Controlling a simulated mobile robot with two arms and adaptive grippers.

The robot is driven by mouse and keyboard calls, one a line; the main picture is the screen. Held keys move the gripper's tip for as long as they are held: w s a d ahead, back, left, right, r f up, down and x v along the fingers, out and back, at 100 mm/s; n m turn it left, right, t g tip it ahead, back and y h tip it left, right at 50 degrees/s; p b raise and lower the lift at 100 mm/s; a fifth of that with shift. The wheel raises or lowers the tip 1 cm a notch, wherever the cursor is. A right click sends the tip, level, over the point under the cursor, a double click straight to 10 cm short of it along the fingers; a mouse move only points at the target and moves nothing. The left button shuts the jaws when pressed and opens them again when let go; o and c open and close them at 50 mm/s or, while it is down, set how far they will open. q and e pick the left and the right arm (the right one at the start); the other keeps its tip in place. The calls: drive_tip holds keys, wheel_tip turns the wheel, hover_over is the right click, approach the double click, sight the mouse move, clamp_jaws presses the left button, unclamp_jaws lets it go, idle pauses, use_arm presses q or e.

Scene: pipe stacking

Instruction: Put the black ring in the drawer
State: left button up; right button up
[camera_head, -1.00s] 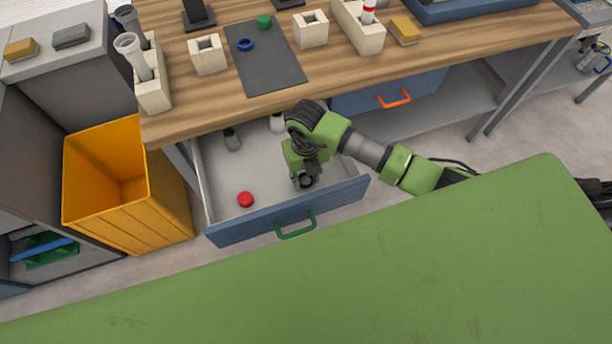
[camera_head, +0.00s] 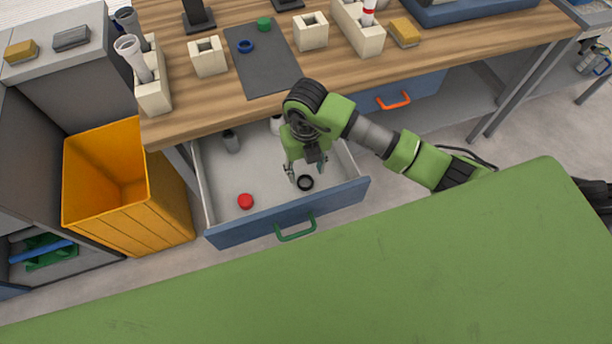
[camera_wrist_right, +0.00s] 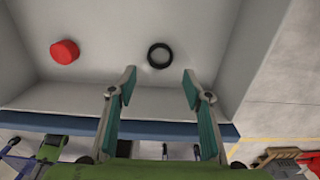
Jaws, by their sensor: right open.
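The black ring (camera_head: 305,183) lies flat on the floor of the open drawer (camera_head: 264,180), near its front right corner. In the right wrist view the ring (camera_wrist_right: 159,56) lies ahead of my fingertips, apart from both. My right gripper (camera_head: 305,172) is over the drawer just above the ring, open and empty. In the right wrist view my right gripper (camera_wrist_right: 159,80) shows its two fingers spread wide. My left gripper is not in view.
A red piece (camera_head: 245,201) lies in the drawer left of the ring, and grey pieces (camera_head: 231,141) stand at its back. An orange bin (camera_head: 130,190) is left of the drawer. The wooden tabletop (camera_head: 350,70) overhangs the drawer's back.

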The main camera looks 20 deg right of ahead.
wheel_tip(320, 180, up, 6)
drive_tip(key=shift+f, duration=0.1)
idle(0.7)
